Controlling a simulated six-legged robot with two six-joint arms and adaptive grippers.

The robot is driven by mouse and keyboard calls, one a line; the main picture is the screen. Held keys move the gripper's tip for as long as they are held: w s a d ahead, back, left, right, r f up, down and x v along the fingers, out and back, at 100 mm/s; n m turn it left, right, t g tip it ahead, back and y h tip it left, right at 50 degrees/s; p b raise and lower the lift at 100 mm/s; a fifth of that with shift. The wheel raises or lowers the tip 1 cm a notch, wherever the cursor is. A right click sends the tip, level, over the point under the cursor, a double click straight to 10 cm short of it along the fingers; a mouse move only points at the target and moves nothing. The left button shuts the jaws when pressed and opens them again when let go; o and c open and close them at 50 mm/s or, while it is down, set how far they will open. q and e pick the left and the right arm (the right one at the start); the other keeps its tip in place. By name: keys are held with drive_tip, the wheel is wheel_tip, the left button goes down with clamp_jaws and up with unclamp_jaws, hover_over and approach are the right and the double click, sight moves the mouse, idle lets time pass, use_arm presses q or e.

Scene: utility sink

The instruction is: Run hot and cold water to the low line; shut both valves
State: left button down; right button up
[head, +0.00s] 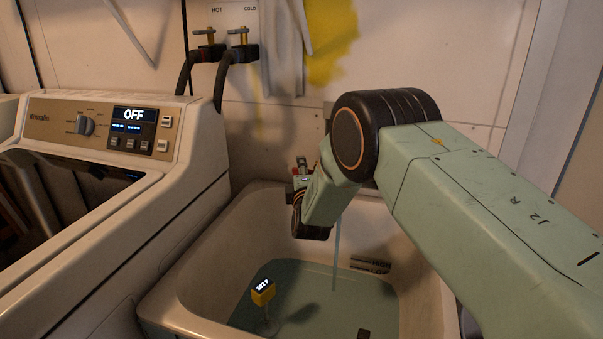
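The utility sink (205,255) holds greenish water (310,290) across its bottom. A thin stream (337,245) falls into it from behind my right arm. A dark marked label (371,265) is on the sink's inner right wall, just above the water; its text is too small to read. A small red part (299,166), perhaps a valve handle, shows at the sink's back edge, left of my arm. My arm hides most of the faucet. My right arm comes in from the right, its wrist over the sink; its fingers cannot be made out. My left gripper is out of view.
A yellow probe with a lit display (263,292) stands in the water. A washer (100,150) reading OFF is at the left. Wall taps labelled HOT (208,50) and COLD (242,50) feed black hoses. A pale cloth (280,50) hangs beside them.

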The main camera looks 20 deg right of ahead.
drive_tip(key=v, duration=1.2)
drive_tip(key=shift+r, duration=0.1)
drive_tip(key=shift+c, duration=0.5)
